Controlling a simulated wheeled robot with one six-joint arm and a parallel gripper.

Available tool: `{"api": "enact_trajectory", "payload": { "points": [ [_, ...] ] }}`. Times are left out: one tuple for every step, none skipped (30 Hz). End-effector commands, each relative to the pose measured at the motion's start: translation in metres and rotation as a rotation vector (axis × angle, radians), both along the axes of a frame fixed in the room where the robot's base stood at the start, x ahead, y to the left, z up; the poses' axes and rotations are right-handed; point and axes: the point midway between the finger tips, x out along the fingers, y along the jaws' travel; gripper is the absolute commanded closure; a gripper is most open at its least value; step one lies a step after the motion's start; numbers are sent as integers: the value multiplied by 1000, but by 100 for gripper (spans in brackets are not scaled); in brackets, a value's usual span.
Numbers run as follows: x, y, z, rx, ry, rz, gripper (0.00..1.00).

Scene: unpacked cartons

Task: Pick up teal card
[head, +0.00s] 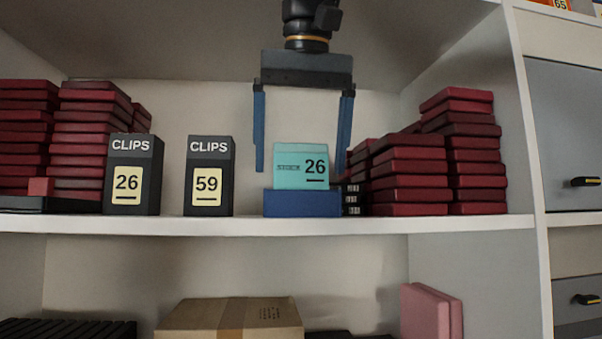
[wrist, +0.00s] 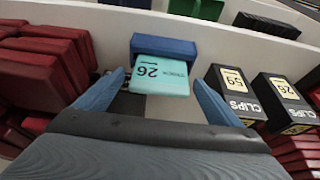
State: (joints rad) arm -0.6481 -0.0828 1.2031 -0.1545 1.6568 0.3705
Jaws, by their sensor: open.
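My gripper (head: 302,172) is open and points down from above. Its blue fingers are on either side of the card, with a gap on each side. In the wrist view my gripper (wrist: 160,82) shows empty jaws.
Two black CLIPS boxes, marked 59 (head: 210,176) and 26 (head: 134,174), stand left of the holder. Dark red box stacks stand at the right (head: 408,168) and far left (head: 95,130). A small black item (head: 353,199) sits close to the holder's right.

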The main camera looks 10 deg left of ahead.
Motion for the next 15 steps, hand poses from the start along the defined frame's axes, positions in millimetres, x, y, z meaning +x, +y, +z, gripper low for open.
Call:
{"api": "enact_trajectory", "payload": {
  "points": [
    [0, 0, 0, 0, 0, 0, 12],
    [0, 0, 0, 0, 0, 0, 12],
    [0, 0, 0, 0, 0, 0, 12],
    [0, 0, 0, 0, 0, 0, 12],
    [0, 0, 0, 0, 0, 0, 17],
    [0, 0, 0, 0, 0, 0, 24],
    [0, 0, 0, 0, 0, 0, 29],
    [0, 0, 0, 0, 0, 0, 34],
    [0, 0, 0, 0, 0, 0, 40],
    [0, 0, 0, 0, 0, 0, 45],
    [0, 0, 0, 0, 0, 0, 51],
    [0, 0, 0, 0, 0, 0, 56],
    [0, 0, 0, 0, 0, 0, 56],
    [0, 0, 0, 0, 0, 0, 56],
    [0, 0, 0, 0, 0, 0, 56]
  ]
}}
